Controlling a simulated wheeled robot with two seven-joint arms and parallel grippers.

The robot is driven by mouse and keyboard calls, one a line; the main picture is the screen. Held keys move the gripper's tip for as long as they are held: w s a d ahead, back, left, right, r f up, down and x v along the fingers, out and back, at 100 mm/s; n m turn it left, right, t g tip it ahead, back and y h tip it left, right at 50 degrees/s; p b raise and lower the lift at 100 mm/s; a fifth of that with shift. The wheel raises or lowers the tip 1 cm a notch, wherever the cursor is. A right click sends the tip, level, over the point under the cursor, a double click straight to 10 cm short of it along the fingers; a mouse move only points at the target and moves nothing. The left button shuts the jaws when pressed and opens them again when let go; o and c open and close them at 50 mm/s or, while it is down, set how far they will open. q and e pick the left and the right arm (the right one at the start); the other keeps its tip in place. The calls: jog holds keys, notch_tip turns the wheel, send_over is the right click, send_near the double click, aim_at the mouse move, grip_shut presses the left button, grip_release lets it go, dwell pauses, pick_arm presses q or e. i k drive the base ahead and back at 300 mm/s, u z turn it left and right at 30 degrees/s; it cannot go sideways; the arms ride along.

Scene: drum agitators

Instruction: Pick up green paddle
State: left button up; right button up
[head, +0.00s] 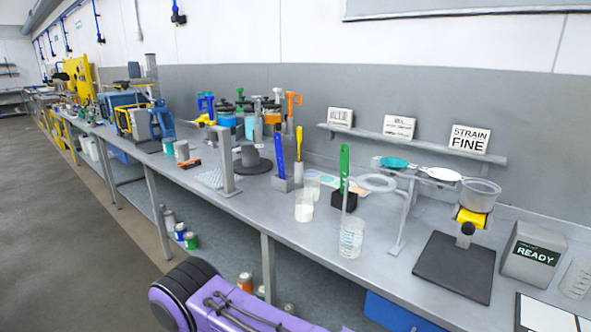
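The green paddle (344,166) stands upright in a small black holder block (349,201) near the middle of the long grey bench. Its lower end is hidden in or behind the block. A clear beaker (351,240) stands in front of the block, with a thin upright rod rising from it close to the paddle. A purple arm link of mine (225,300) shows at the bottom, below the bench edge. Neither of my grippers shows in the head view.
A beaker with white contents (304,207) is near the front edge. A strainer stand (454,268) and a READY box (532,253) are at right.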

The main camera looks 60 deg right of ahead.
aim_at(345, 156)
jog(key=i, duration=0.95)
jog(key=z, duration=2.65)
